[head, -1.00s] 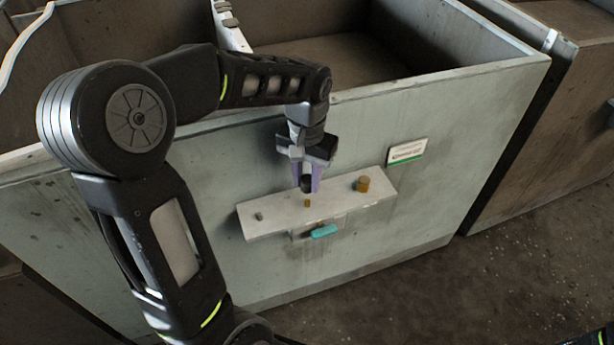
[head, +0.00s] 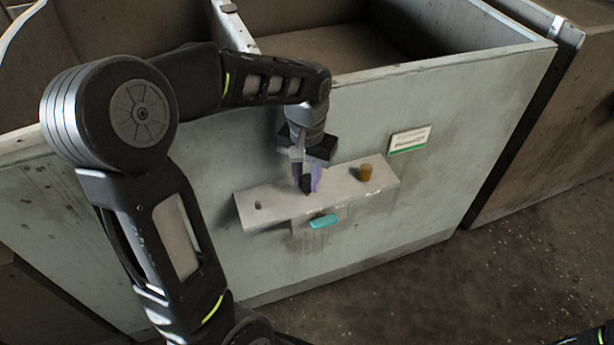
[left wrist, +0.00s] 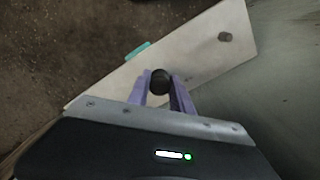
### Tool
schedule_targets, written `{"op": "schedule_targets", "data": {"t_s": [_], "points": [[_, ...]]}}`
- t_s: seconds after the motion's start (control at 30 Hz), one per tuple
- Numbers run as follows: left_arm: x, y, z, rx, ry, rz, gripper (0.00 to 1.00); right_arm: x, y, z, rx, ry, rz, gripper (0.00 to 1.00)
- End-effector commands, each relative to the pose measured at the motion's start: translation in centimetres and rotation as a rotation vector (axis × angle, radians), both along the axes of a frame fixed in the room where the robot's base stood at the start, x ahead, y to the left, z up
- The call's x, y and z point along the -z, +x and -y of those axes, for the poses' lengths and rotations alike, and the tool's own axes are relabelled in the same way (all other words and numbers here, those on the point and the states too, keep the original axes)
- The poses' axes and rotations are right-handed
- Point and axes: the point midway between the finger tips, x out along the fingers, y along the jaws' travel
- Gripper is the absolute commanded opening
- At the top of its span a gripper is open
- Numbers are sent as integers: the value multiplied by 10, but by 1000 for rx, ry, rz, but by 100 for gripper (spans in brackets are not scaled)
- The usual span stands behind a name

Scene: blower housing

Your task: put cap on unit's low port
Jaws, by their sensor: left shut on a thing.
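My left gripper (head: 307,180) points down at the unit's pale ledge (head: 345,182). Its purple fingers are shut on a black cap (head: 306,185), which also shows between the fingertips in the left wrist view (left wrist: 160,81). The cap is at the middle of the ledge, where a small brass stub showed earlier; that stub is now hidden. I cannot tell whether the cap touches or covers it. A small grey stub (head: 257,205) stands at the ledge's left end, and a wider brass fitting (head: 365,173) at its right end. My right gripper is out of view.
The ledge sticks out from a grey-green housing wall (head: 430,190). A teal piece (head: 323,221) sits at the ledge's front, below the cap. A white label with a green stripe (head: 409,140) is on the wall at upper right. The floor (head: 520,260) at right is clear.

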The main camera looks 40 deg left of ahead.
Motion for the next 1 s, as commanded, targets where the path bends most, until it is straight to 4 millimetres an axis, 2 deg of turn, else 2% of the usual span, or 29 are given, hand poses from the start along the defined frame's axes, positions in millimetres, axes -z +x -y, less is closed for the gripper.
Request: {"op": "schedule_targets", "data": {"t_s": [0.8,0.83,1.0], "points": [[18,0,0,0,0,0,0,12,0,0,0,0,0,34],[17,0,0,0,0,0,28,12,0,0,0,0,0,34],[17,0,0,0,0,0,42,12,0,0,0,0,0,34]]}}
